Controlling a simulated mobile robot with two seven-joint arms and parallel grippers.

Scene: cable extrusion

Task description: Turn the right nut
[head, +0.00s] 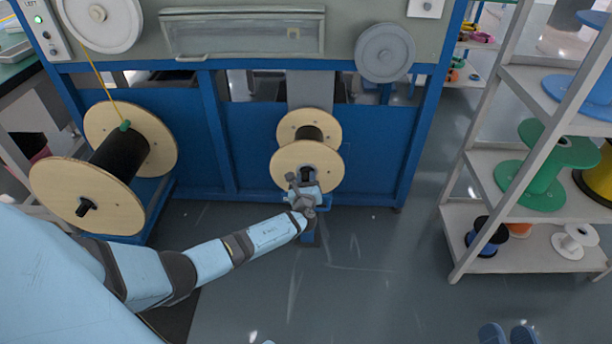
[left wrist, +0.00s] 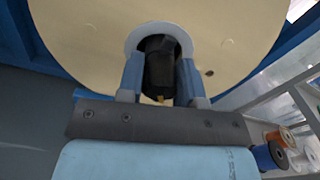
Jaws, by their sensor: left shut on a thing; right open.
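The right nut (left wrist: 160,65) is a black cylinder at the hub of the right wooden spool (head: 289,163). In the left wrist view, the fingers of my left gripper (left wrist: 160,80) stand on both sides of the nut, shut on it. In the head view, my left gripper (head: 304,188) is at the front face of this spool and mostly covers the nut. Two blue fingertips of my right gripper (head: 508,335) show apart at the bottom right edge, open and empty.
A larger wooden spool (head: 65,190) with black cable stands at the left of the blue machine frame (head: 245,150). A grey shelf (head: 515,175) with coloured spools stands at the right. The floor (head: 375,260) between them is clear.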

